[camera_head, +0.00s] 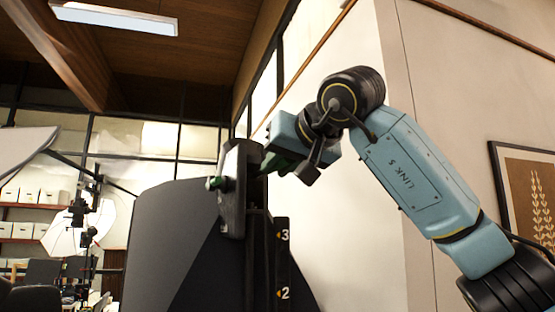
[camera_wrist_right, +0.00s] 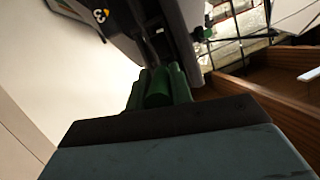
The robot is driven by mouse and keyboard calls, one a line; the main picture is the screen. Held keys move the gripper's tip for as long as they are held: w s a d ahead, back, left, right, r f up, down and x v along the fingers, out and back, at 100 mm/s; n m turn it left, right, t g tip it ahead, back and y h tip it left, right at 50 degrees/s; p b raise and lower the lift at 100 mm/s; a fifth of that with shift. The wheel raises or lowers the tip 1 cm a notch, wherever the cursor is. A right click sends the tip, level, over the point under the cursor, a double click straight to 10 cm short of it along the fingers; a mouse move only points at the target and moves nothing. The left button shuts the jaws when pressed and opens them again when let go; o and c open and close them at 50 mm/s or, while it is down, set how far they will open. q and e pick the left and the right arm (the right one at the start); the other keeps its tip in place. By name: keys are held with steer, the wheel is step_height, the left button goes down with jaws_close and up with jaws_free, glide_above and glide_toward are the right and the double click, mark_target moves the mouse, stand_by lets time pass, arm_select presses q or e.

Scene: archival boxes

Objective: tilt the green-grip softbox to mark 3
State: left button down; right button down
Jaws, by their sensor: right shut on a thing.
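The green-grip softbox (camera_head: 165,245) shows its large dark grey back low in the middle of the head view. A grey bracket (camera_head: 233,190) stands at its upper right edge. The green grip (camera_wrist_right: 158,88) shows in the wrist view in front of my right gripper's body. In the head view my right gripper (camera_head: 285,160) reaches the bracket from the right and is shut on the green grip, which it partly hides. A dark mark strip (camera_head: 282,262) beside the softbox carries marks 3 and 2; mark 3 also shows in the wrist view (camera_wrist_right: 101,13). My left gripper is out of view.
A white wall corner (camera_head: 350,210) stands close behind my right arm. A framed picture (camera_head: 530,195) hangs at the right. White photo umbrellas on stands (camera_head: 68,230) and shelves with boxes (camera_head: 35,197) are at the left. A lit ceiling panel (camera_head: 115,17) is overhead.

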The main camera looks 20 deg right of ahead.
steer(key=shift+d+r, duration=0.15)
steer(key=shift+r, duration=0.15)
steer(key=c, duration=1.7)
jaws_free()
steer(key=o, duration=0.4)
steer(key=shift+f, duration=0.1)
steer(key=shift+o, duration=0.2)
steer(key=b+v, duration=0.3)
steer(key=v, duration=1)
steer(key=shift+s, duration=0.25)
